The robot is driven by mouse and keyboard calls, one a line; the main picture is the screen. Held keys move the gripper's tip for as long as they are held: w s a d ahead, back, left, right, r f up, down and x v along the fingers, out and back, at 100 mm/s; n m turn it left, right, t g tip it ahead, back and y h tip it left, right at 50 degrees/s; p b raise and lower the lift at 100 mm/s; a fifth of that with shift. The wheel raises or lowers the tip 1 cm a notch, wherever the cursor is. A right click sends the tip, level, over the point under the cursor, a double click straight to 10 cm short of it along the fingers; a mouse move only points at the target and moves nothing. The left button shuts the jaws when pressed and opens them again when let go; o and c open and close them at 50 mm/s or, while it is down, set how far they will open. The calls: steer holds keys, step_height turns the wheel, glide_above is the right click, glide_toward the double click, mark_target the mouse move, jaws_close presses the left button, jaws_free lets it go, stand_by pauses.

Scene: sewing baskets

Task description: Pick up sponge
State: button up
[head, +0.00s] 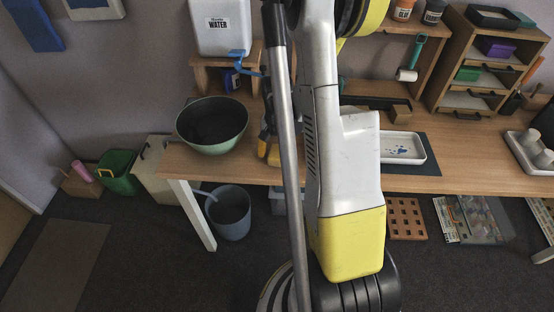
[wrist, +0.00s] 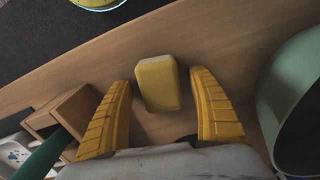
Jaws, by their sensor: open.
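A pale yellow block-shaped sponge (wrist: 157,84) rests on the wooden table (wrist: 120,58) in the wrist view. My gripper (wrist: 161,79) is open, with one ridged yellow finger to the left of the sponge and one to the right. There is a gap on both sides, wider on the left in the near part, and nothing is held. In the head view only a bit of my yellow gripper (head: 268,147) shows, to the right of the green bowl; my arm hides the rest of it and the sponge.
The green bowl (head: 212,130) stands close on the right in the wrist view (wrist: 270,96). A small wooden box (wrist: 73,108) and a dark green handle (wrist: 42,157) are at left. A white tray (head: 403,148) lies farther right in the head view. The table edge runs beyond the sponge.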

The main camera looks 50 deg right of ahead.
mark_target(277, 151)
steer(key=c, duration=1)
steer(key=shift+c, duration=0.2)
steer(key=shift+c, duration=0.2)
step_height(277, 151, up, 10)
steer(key=p, duration=0.5)
steer(key=o, duration=0.3)
steer(key=c, duration=0.4)
